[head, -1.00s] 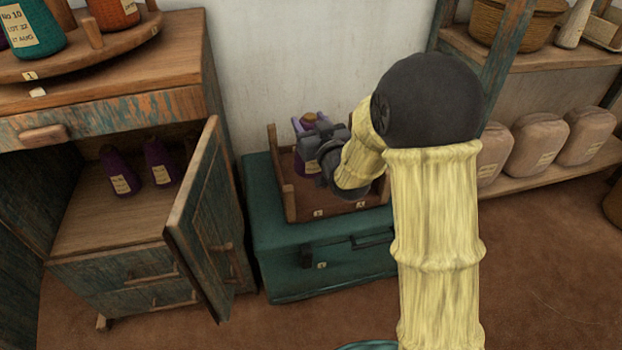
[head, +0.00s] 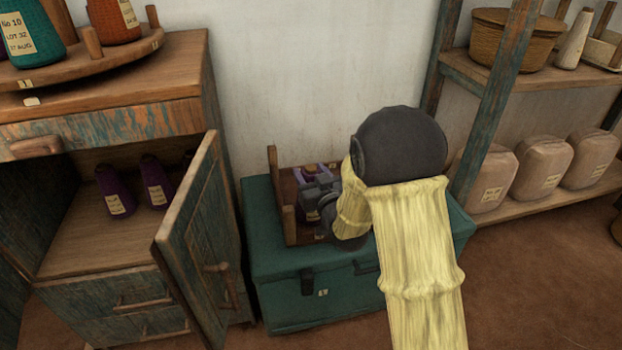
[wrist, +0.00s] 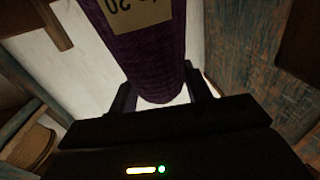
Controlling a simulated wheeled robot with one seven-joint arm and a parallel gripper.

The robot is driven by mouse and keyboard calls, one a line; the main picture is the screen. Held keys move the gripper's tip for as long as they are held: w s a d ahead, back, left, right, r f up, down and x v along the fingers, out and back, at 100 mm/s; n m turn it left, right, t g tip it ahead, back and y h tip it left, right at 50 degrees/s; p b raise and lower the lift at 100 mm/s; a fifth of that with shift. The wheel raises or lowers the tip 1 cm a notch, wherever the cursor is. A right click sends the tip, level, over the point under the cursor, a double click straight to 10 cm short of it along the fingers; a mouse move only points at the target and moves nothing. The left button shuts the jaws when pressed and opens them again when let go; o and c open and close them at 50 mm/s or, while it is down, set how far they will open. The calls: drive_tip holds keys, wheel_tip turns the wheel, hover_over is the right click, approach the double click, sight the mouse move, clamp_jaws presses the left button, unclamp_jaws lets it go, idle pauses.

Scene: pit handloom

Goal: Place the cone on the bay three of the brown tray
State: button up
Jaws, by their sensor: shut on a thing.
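My gripper (head: 322,192) is shut on a dark purple cone (wrist: 140,45) with a tan label. In the wrist view the cone's narrower end lies between the fingers and its label is upside down. In the head view, purple parts of the cone (head: 307,178) show around my gripper, over the brown tray. The brown tray (head: 275,190) has wooden sides and posts and sits on a teal chest. My arm and gripper hide much of the tray, including its right side. I cannot tell which bay the cone is over, or whether its base touches the tray.
The teal chest (head: 272,262) stands against the wall. An open cabinet door (head: 195,235) is close to its left. Two purple cones (head: 115,190) stand inside the cabinet. A shelf rack (head: 495,110) on the right holds baskets and wrapped bundles. Floor is free in front.

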drive_tip(key=o, duration=1.4)
drive_tip(key=shift+r, duration=0.15)
drive_tip(key=p+v, duration=0.5)
drive_tip(key=v, duration=0.4)
drive_tip(key=shift+s+d+p, duration=0.1)
drive_tip(key=shift+s+p, duration=0.1)
drive_tip(key=shift+p, duration=0.1)
drive_tip(key=shift+s+d+p, duration=0.1)
drive_tip(key=shift+s+p, duration=0.1)
drive_tip(key=shift+p, duration=0.75)
